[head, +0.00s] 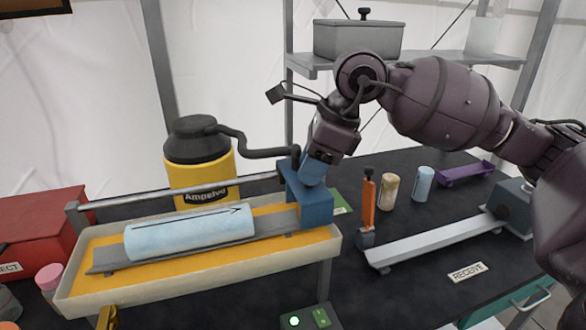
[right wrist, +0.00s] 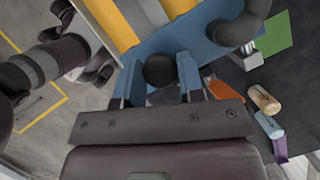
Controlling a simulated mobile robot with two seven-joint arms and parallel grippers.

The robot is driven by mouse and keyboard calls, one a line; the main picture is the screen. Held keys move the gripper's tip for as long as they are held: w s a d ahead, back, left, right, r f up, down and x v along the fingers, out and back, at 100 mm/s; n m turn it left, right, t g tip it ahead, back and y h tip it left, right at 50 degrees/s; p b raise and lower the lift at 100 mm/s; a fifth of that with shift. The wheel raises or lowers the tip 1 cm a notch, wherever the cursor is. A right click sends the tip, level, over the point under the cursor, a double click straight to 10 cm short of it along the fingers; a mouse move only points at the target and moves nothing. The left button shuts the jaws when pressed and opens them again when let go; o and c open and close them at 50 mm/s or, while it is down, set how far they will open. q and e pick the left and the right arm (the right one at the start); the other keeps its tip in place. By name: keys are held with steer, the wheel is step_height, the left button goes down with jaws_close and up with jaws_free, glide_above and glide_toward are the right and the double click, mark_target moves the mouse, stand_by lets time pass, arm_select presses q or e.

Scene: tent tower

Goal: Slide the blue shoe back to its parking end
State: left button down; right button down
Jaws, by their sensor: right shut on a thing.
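The blue shoe (head: 312,206) is a blue block on the rail (head: 180,195), at the right end of the cream-rimmed tray (head: 200,272). A black hose runs from the yellow canister to near it. My right gripper (head: 318,165) is above the shoe and shut on its top. In the right wrist view its fingers (right wrist: 160,82) close around a dark round knob (right wrist: 160,70) beside the shoe's blue body (right wrist: 190,35). The fingers partly hide the grip.
A pale blue roll (head: 190,232) lies on a grey plate in the tray, left of the shoe. The yellow canister (head: 198,180) stands behind the rail. An orange-handled tool (head: 368,205), small cylinders (head: 389,190) and a white bar (head: 430,243) are to the right.

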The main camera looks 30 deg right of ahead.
steer(key=shift+s+d, duration=0.1)
steer(key=shift+d, duration=0.45)
steer(key=shift+r, duration=0.1)
steer(key=c, duration=1)
jaws_free()
steer(key=shift+d, duration=0.1)
steer(key=shift+o, duration=1.2)
steer(key=shift+d, duration=0.15)
